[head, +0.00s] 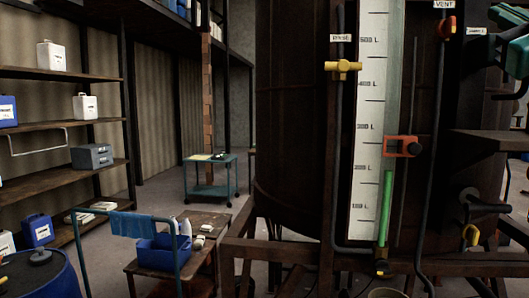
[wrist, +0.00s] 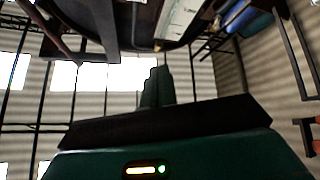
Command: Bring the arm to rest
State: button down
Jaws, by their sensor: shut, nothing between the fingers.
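My gripper (wrist: 157,85) shows in the wrist view, with its dark fingers together and nothing between them. They rise from a black bar and a dark green body with a small lit indicator. The fingers point toward bright window panes, and the view is strongly tilted. A green and black part (head: 513,45) at the upper right edge of the head view is cut off, and I cannot tell what it is.
A large dark vat (head: 295,110) with a level gauge (head: 370,80) fills the head view's middle and right. A low wooden table (head: 207,222) holds a blue tub (head: 163,256). Shelves (head: 60,75) stand left; a teal cart (head: 210,190) stands farther back. Open floor lies between.

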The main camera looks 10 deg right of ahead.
jog(key=w+a+f+m+g+h, duration=0.1)
jog(key=w+a+f+m+g, duration=0.2)
jog(key=f, duration=0.8)
jog(key=w+a+f+m+g+h, duration=0.1)
jog(key=a+f+m+g, duration=0.25)
jog(key=f, duration=0.75)
jog(key=w+a+f+m+g+h, duration=0.1)
jog(key=w+a+f+m+g, duration=0.3)
jog(key=f, duration=0.8)
jog(key=s+a+f+n+g+y, duration=0.2)
jog(key=s+a+f+g, duration=0.2)
jog(key=s+a+f, duration=0.3)
jog(key=s+a+f+n+g+y, duration=0.2)
jog(key=s+a+f+g, duration=0.3)
jog(key=f, duration=1.2)
jog(key=shift+s+a+f+n+y, duration=0.15)
jog(key=shift+s+a+n+y, duration=0.35)
jog(key=shift+s+a, duration=0.5)
